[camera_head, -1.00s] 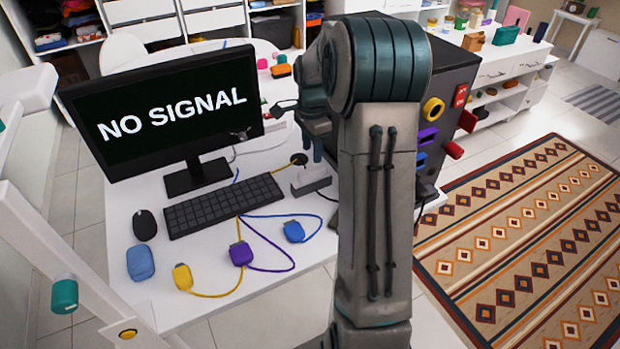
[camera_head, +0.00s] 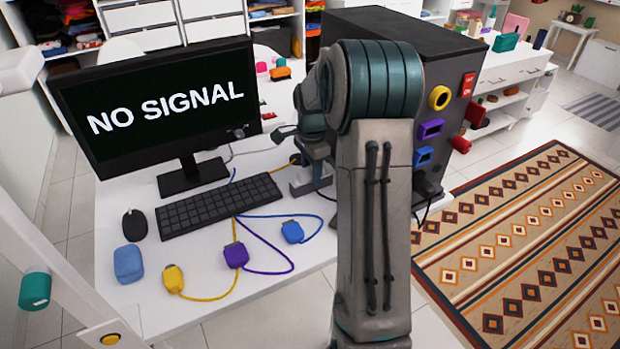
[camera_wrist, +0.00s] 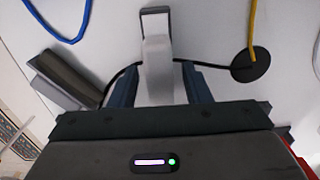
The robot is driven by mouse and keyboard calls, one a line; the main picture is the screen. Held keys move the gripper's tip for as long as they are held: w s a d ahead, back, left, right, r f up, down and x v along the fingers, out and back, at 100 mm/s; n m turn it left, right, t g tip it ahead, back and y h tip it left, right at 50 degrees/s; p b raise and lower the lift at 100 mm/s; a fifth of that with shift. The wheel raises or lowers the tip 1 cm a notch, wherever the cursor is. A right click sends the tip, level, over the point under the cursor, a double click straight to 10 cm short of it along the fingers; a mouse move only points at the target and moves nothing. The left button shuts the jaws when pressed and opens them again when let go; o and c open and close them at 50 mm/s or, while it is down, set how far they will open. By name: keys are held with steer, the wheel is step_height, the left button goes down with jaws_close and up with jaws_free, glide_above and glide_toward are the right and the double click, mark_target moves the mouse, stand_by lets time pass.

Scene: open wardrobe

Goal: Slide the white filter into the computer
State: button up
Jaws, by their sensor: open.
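The white filter (camera_wrist: 157,68) stands between the two fingers of my gripper (camera_wrist: 160,88) in the wrist view, its far end showing a dark frame. My gripper is open, with one finger on each side of the filter; I cannot tell whether they touch it. In the head view the filter (camera_head: 301,187) is a small pale block on the desk right of the keyboard, partly hidden by my gripper (camera_head: 317,172). The black computer (camera_head: 400,38) stands on the desk behind my arm, which hides part of its coloured port side.
A monitor (camera_head: 160,110), keyboard (camera_head: 220,203) and mouse (camera_head: 134,225) occupy the left desk. Yellow (camera_head: 173,279), purple (camera_head: 236,255) and blue (camera_head: 292,232) plugs with cables lie in front. A black cable passes the filter; a black disc (camera_wrist: 250,66) lies right of it.

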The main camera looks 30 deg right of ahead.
mark_target(311, 168)
jaws_close()
steer(key=c, duration=0.6)
jaws_free()
steer(key=shift+c, duration=0.2)
jaws_close()
steer(key=shift+r+p, duration=1.3)
steer(key=shift+r, duration=0.6)
steer(key=shift+r+p, duration=1.35)
steer(key=shift+r, duration=0.65)
